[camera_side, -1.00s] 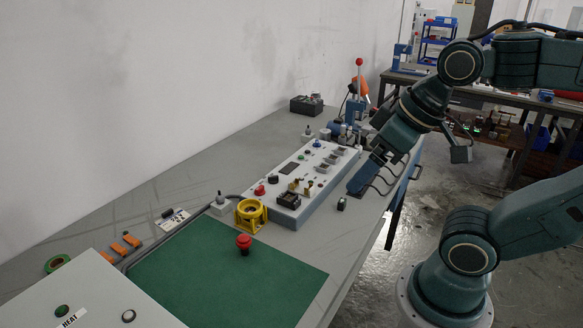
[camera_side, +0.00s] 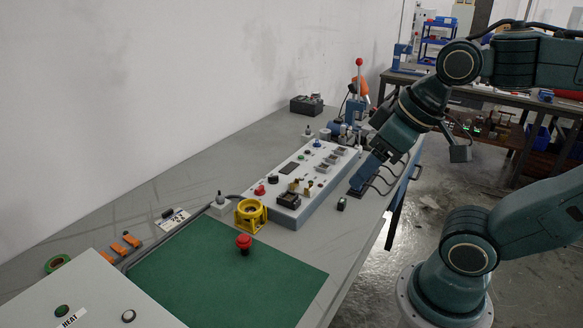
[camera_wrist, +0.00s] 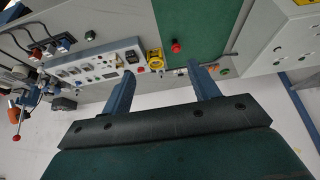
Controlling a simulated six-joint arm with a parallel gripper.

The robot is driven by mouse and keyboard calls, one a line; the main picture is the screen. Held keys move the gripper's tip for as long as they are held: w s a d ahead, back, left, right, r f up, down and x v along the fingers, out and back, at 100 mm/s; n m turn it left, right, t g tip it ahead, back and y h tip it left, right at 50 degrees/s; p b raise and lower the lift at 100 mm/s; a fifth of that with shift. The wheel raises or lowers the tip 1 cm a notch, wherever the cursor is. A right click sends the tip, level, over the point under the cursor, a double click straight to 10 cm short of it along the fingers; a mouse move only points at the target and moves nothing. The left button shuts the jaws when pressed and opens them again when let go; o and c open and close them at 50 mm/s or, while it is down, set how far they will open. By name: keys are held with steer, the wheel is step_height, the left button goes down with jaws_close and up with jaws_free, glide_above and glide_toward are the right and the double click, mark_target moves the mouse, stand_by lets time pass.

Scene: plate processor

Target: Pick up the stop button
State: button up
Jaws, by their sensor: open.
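The red stop button (camera_side: 244,242) stands upright on the green mat (camera_side: 215,285), near the mat's upper edge and just in front of a yellow ring-shaped holder (camera_side: 250,216). In the wrist view the stop button (camera_wrist: 176,46) shows on the green mat beyond my fingers, with the yellow holder (camera_wrist: 155,58) beside it.
A grey box labelled HEAT (camera_side: 90,295) stands at the near left. A lever with a red knob (camera_side: 359,62) rises at the back. The mat around the button is clear.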

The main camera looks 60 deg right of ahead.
steer(key=w, duration=0.1)
steer(key=n+g+y, duration=0.4)
steer(key=n, duration=1)
glide_above(244, 236)
steer(key=s+d, duration=0.2)
steer(key=d, duration=0.2)
step_height(244, 236, down, 16)
steer(key=shift+w+d, duration=0.1)
steer(key=shift+w, duration=0.15)
steer(key=shift+f, duration=0.1)
steer(key=shift+x, duration=4.2)
steer(key=shift+x, duration=2.6)
